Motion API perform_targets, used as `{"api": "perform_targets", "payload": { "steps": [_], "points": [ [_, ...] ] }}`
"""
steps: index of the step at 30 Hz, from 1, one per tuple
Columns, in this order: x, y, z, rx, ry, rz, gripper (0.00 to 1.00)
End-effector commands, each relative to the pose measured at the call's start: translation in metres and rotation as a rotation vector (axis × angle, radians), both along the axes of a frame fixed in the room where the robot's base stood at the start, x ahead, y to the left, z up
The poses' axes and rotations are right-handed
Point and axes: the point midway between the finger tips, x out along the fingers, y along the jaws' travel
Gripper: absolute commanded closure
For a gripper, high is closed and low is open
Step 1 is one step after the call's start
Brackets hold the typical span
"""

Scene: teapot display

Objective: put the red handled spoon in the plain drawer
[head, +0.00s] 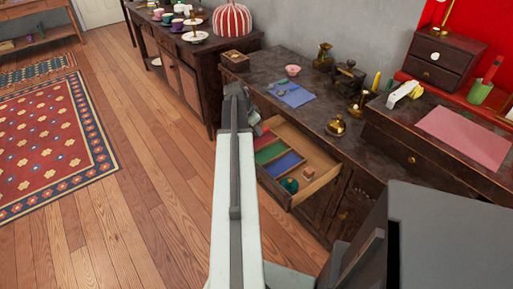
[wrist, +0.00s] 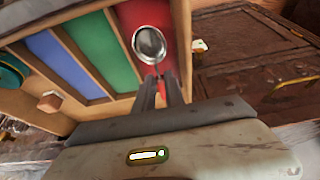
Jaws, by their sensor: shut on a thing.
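My gripper (wrist: 162,92) is shut on a spoon, whose shiny metal bowl (wrist: 149,44) sticks out beyond the fingertips in the wrist view. The drawer (head: 318,184) also has a green-lined part (wrist: 108,52), a blue-lined part (wrist: 50,62) and a plain wood part (wrist: 22,104). In the head view my gripper (head: 256,124) is at the drawer's far left side, with the spoon hidden.
The floor at left is clear.

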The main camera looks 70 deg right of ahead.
Motion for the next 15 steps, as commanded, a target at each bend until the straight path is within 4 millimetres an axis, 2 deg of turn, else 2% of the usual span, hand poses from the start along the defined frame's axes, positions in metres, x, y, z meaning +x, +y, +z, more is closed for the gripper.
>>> {"api": "perform_targets", "payload": {
  "steps": [1, 6, 12, 15],
  "points": [
    [0.0, 0.0, -0.016, 0.0, 0.0, 0.0, 1.0],
    [-0.001, 0.0, -0.015, 0.0, 0.0, -0.001, 1.0],
    [-0.001, 0.0, -0.048, 0.0, 0.0, -0.001, 1.0],
    [-0.001, 0.0, -0.053, 0.0, 0.0, -0.001, 1.0]
  ]
}}
